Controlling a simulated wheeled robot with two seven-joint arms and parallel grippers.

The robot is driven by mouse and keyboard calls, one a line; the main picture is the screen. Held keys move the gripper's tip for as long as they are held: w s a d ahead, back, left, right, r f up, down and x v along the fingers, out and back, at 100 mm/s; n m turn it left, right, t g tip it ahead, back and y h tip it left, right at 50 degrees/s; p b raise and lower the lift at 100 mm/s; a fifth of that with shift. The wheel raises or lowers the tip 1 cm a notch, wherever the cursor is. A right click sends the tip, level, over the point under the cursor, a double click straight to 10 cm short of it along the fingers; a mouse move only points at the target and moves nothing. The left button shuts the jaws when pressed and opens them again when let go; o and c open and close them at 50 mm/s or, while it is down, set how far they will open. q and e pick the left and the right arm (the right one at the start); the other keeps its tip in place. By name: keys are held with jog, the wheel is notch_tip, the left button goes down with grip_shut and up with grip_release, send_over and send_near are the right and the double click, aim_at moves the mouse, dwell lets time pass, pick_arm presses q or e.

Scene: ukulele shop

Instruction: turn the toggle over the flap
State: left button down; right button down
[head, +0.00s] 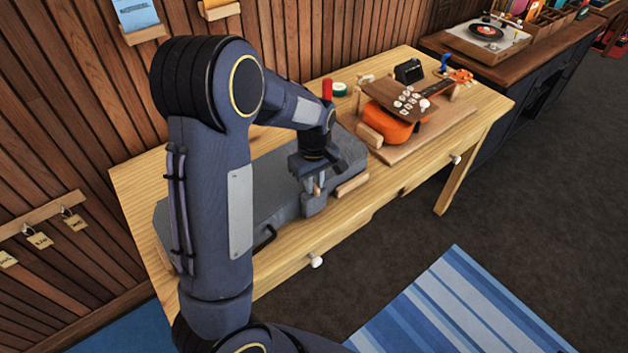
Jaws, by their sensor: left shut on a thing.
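A grey case (272,200) lies closed along the wooden workbench. A grey flap (314,205) hangs at its front side. My left gripper (316,188) points down at the front edge of the case, just above the flap. It is shut on a small tan piece, which looks like the toggle, mostly hidden between the fingers. I cannot tell how the toggle is turned. My left arm covers part of the case. My right gripper is not in view.
An orange ukulele (390,125) lies on a wooden board (440,130) at the right, with a brown board carrying white pieces over it. A wooden block (352,185) sits by the case front.

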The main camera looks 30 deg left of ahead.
pick_arm(q)
jog(key=shift+n, duration=0.5)
jog(key=c, duration=1.4)
grip_release()
jog(key=shift+o, duration=0.2)
notch_tip(320, 180, up, 8)
jog(key=shift+f, duration=0.25)
jog(key=shift+r, duration=0.15)
